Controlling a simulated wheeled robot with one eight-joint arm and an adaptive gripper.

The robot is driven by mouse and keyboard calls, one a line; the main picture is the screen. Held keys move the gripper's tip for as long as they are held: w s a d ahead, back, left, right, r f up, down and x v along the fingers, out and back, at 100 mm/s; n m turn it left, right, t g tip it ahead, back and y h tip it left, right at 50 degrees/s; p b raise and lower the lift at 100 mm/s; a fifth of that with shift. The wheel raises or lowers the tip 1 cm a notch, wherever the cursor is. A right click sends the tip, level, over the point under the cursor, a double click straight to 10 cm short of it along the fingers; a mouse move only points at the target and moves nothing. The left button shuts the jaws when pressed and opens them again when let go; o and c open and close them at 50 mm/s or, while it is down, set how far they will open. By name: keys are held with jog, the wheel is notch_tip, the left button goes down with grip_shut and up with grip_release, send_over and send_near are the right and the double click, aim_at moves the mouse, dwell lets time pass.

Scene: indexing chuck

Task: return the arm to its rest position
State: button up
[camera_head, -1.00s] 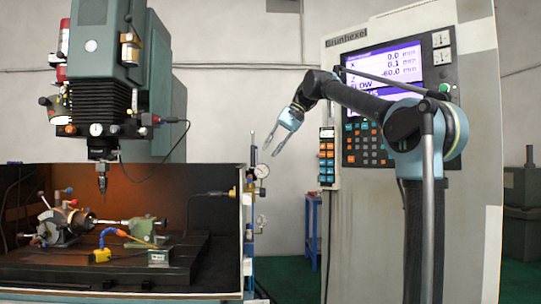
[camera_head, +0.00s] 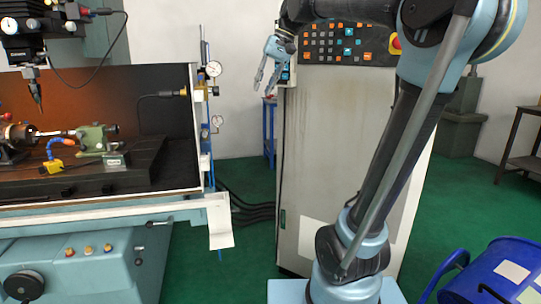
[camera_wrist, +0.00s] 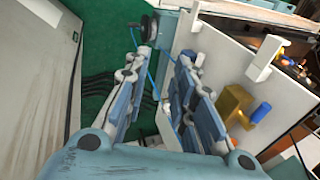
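My gripper (camera_head: 264,90) is in the upper middle of the head view, in front of the left edge of the machine's control cabinet. Its two light blue fingers point down and are apart, with nothing between them. In the wrist view my gripper (camera_wrist: 160,52) also shows its fingers spread and empty, above the green floor. My arm reaches left from its blue shoulder at the upper right, and its upper links are cut off by the top of the frame.
The control cabinet (camera_head: 325,170) stands close behind my arm. The milling machine's enclosure, with a gauge (camera_head: 213,68) on its right edge, is left of my gripper. Black cables (camera_head: 245,205) lie on the floor between.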

jog(key=s+d+f+h, duration=0.1)
jog(key=s+d+f, duration=0.6)
jog(key=f, duration=0.6)
jog(key=s+d+f+m+t+h, duration=0.1)
jog(key=s+d+f+h, duration=0.1)
jog(key=s+d+f, duration=0.5)
jog(key=s+d+f+h, duration=0.1)
jog(key=s+d+f, duration=0.6)
jog(key=f, duration=1.2)
jog(key=shift+d+f+m+t+h, duration=0.15)
jog(key=shift+f+m+t+h, duration=0.15)
jog(key=shift+f+t+h, duration=0.1)
jog(key=shift+w, duration=0.15)
jog(key=shift+w+f, duration=0.2)
jog(key=shift+w, duration=0.15)
